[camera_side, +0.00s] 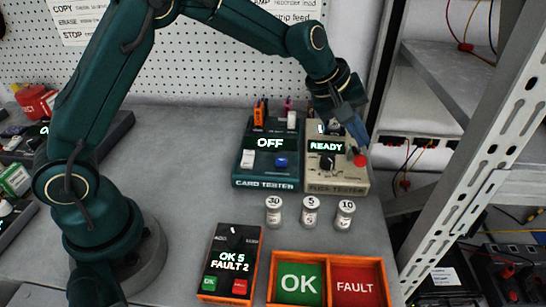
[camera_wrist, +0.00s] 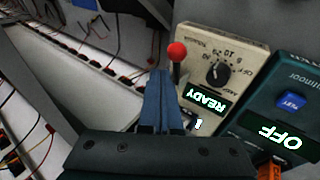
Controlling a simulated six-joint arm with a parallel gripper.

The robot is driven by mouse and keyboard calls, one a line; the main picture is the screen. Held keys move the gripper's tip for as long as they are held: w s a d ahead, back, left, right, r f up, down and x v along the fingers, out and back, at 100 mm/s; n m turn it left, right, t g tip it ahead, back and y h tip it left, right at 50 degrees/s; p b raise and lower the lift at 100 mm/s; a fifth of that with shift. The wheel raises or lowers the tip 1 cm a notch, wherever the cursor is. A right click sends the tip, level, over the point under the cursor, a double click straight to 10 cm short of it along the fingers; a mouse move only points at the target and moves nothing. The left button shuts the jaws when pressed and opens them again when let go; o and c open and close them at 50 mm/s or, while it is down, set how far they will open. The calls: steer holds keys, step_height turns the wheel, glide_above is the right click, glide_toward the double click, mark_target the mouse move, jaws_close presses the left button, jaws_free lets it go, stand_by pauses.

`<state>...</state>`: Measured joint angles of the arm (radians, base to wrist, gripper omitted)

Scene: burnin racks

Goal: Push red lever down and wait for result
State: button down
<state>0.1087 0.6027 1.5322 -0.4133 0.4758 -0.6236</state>
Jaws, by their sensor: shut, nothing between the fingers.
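The beige fuse tester (camera_side: 337,179) stands on the bench, and its display reads READY. Its red lever knob (camera_side: 360,160) is at the tester's right side in the side view. In the wrist view the red knob (camera_wrist: 177,51) sits atop a thin metal stem, and the stem stands up beside the tester's dial (camera_wrist: 219,73). My gripper (camera_side: 358,136) is shut and empty, just above and close to the red knob in the side view. In the wrist view my gripper's blue fingers (camera_wrist: 162,85) are together beside the stem; I cannot tell whether they touch it.
The green card tester (camera_side: 268,182) reading OFF stands directly left of the fuse tester. Several small labelled jars (camera_side: 310,213) stand in front. A black counter box (camera_side: 222,283) reads OK 5, FAULT 2. An orange tray (camera_side: 316,256) has OK and FAULT sections. Metal shelving (camera_side: 500,150) stands close on the right.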

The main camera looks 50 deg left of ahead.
steer(key=shift+f, duration=0.15)
stand_by(0.4)
steer(key=shift+s+d+f, duration=0.1)
steer(key=shift+d+f, duration=0.05)
steer(key=shift+f, duration=0.1)
steer(key=shift+s+d+f, duration=0.15)
steer(key=shift+f, duration=0.35)
steer(key=shift+s+d+f, duration=0.15)
steer(key=shift+f, duration=0.3)
stand_by(1.1)
steer(key=shift+r, duration=0.15)
steer(key=shift+w+a+r, duration=0.25)
steer(key=shift+r, duration=0.4)
steer(key=shift+w+a+r, duration=0.2)
steer(key=shift+r, duration=0.4)
steer(key=shift+w+a+r, duration=0.2)
steer(key=shift+w+r, duration=0.05)
steer(key=shift+r, duration=0.55)
steer(key=shift+w+a+r, duration=0.2)
steer(key=shift+a+r, duration=0.05)
steer(key=shift+r, duration=0.5)
steer(key=shift+w+a+r, duration=0.2)
steer(key=shift+w+r, duration=0.05)
steer(key=shift+r, duration=0.55)
